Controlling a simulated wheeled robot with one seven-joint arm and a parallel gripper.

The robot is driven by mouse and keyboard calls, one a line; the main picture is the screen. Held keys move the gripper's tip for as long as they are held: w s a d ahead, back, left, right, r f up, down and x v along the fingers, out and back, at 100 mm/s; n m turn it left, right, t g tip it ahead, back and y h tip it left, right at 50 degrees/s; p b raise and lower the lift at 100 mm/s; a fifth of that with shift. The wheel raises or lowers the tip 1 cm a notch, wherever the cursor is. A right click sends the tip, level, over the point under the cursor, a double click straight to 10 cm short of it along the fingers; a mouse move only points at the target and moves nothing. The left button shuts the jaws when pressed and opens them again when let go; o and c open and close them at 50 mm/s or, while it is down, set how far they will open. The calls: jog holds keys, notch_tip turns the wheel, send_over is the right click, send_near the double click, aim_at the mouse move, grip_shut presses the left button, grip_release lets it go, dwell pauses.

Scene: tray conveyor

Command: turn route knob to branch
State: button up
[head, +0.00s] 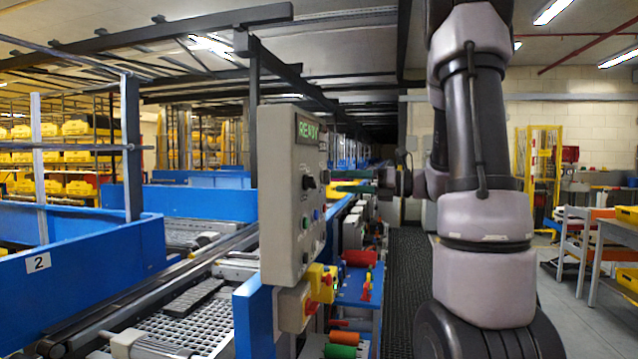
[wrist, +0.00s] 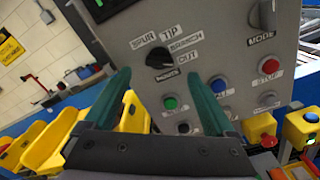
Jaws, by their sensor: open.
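The route knob (wrist: 160,57) is a dark round knob on the grey control panel (wrist: 225,40). Labels SPUR, TIP, BRANCH and OUT are arranged around its upper side, with ROUTE below. I cannot make out clearly which label it points to. In the head view the knob (head: 308,182) is below the green READY display (head: 307,129). My gripper (wrist: 158,80) is open, with one green finger on each side of the knob in the wrist picture. The fingers look apart from the knob; their distance from the panel is unclear. In the head view the gripper (head: 352,188) faces the panel from the right.
The mode knob (wrist: 262,14) is up and right of the route knob. Green (wrist: 170,102), blue (wrist: 219,85) and red (wrist: 268,66) buttons lie below. A yellow-and-red switch (head: 320,283) juts from the panel's lower edge.

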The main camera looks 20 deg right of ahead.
aim_at(310, 182)
jog(key=x, duration=0.6)
jog(key=shift+w+a, duration=0.15)
jog(key=shift+a, duration=0.1)
jog(key=c, duration=1.4)
jog(key=shift+n, duration=3.9)
